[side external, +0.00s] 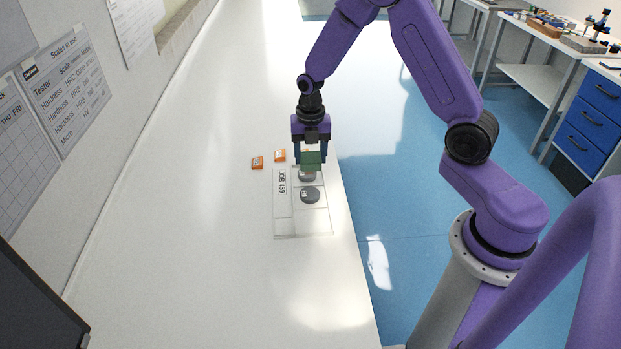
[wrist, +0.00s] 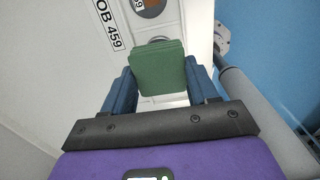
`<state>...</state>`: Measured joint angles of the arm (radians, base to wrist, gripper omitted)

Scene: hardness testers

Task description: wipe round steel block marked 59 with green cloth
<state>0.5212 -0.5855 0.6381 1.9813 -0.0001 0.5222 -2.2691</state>
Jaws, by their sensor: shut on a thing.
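My gripper (side external: 311,152) is shut on a folded green cloth (side external: 311,161), which also shows between the blue fingers in the wrist view (wrist: 160,68). Two round steel blocks sit in a pale tray (side external: 303,236) marked JOB 459. I cannot tell whether cloth and block touch.
Two small orange items (side external: 257,162) (side external: 280,155) lie on the white bench left of the tray. The bench's right edge is close beside the tray. Free bench surface lies to the left and in front.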

